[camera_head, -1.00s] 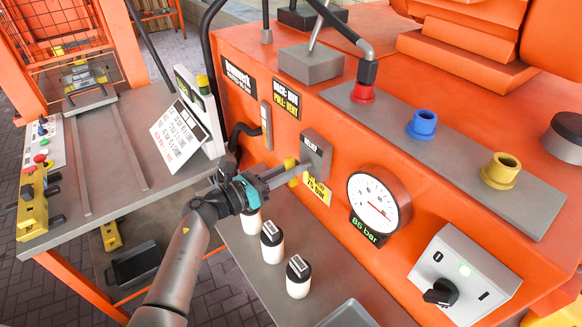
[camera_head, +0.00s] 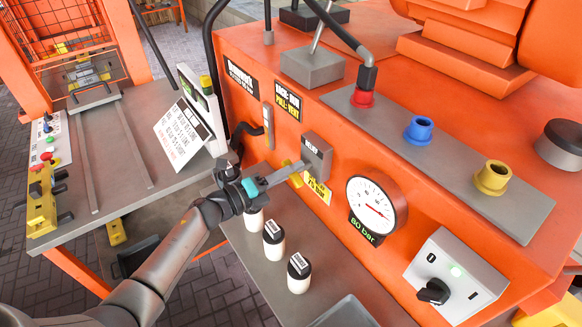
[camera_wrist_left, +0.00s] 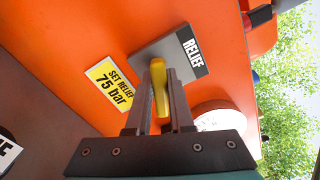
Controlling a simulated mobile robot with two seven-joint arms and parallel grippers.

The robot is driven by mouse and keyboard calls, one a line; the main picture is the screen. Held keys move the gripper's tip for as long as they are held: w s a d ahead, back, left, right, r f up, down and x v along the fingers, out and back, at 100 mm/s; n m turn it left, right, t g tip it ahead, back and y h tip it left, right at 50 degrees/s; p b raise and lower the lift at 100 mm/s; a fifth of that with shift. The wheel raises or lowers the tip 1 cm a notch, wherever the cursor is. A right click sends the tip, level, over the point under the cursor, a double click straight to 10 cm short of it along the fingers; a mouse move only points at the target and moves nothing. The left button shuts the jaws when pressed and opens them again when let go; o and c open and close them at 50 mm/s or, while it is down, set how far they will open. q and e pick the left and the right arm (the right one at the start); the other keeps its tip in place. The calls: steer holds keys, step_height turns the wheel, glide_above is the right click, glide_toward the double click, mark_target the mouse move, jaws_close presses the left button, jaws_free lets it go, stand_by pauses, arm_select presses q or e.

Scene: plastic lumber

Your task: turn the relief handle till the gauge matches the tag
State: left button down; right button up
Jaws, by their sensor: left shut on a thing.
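The yellow relief handle (camera_wrist_left: 159,88) sits between the fingers of my left gripper (camera_wrist_left: 160,95) in the wrist view. In the head view my left gripper (camera_head: 283,174) is at the grey relief box (camera_head: 316,156) on the orange machine and covers much of the handle. The left gripper is shut on the handle. The gauge (camera_head: 375,207) has a white dial, and its green display reads 80 bar. The yellow tag (camera_wrist_left: 112,85) below the relief box reads "SET RELIEF 75 bar"; it is partly covered in the head view (camera_head: 319,190). My right gripper is not in view.
Several white bottles with dark caps stand on the grey shelf (camera_head: 244,257) below the arm. A switch box with a black knob (camera_head: 433,291) is right of the gauge. A white notice board (camera_head: 181,136) stands on the left bench.

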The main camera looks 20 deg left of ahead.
arm_select(q)
steer(key=shift+f+n, duration=0.1)
steer(key=shift+n, duration=0.9)
steer(key=c, duration=0.8)
jaws_free()
steer(key=v, duration=1.5)
steer(key=shift+a, duration=0.1)
